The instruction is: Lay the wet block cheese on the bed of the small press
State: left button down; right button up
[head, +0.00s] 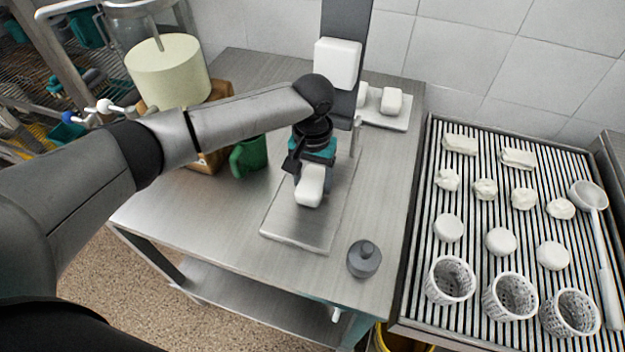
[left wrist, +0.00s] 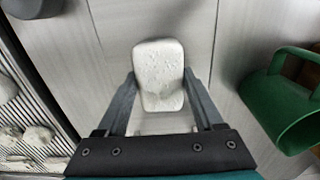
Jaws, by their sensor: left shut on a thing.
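The white block cheese (head: 310,186) is between the fingers of my left gripper (head: 309,178), which is shut on it. In the left wrist view the pale, pitted block (left wrist: 159,75) sits between the two dark fingers (left wrist: 160,95). The small press has a dark upright column (head: 345,18) with a white block-shaped part (head: 337,62). A flat steel plate, seemingly its bed (head: 290,228), lies in front, and the cheese is over it. I cannot tell whether the cheese touches the plate. My arm hides part of the press. My right gripper is out of view.
A green jug (head: 249,157) and a pale drum (head: 168,72) stand left. A grey knobbed weight (head: 364,259) is at the front right. A tray (head: 399,122) with white pieces is behind. The ribbed drainer (head: 470,268) holds cheeses, perforated baskets (head: 450,281) and a ladle (head: 600,242).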

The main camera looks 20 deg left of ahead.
aim_at(313, 180)
pick_arm(q)
jog(key=shift+f, duration=0.1)
grip_release()
dwell(0.3)
notch_tip(313, 180, up, 12)
jog(key=shift+r+p, duration=0.15)
jog(key=shift+p, duration=1.05)
